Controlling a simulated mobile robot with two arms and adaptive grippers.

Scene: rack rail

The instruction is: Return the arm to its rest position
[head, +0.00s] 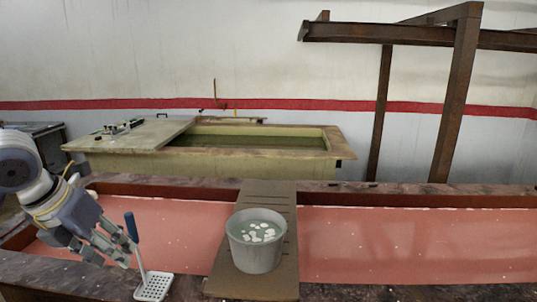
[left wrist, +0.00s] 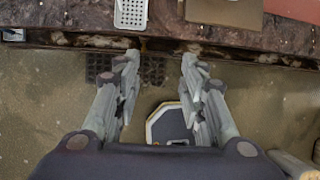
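My left gripper (head: 125,250) is in the lower left of the head view, its fingers pointing down and right. In the left wrist view its two fingers (left wrist: 157,70) are spread apart with nothing between them. A perforated skimmer with a blue handle (head: 131,227) and a white slotted plate (head: 153,287) stands just right of the fingers in the head view. Its plate also shows at the top of the left wrist view (left wrist: 130,12), beyond the fingertips. The head view does not clearly show the gap between handle and fingers. My right gripper is in neither view.
A grey bucket (head: 255,256) with pale pieces in liquid stands on a brown board (head: 285,284) across the red-lined trough (head: 400,245). A greenish tank (head: 250,160) stands behind. A rusty frame (head: 455,95) rises at right. The left wrist view shows floor (left wrist: 50,120) below the trough edge.

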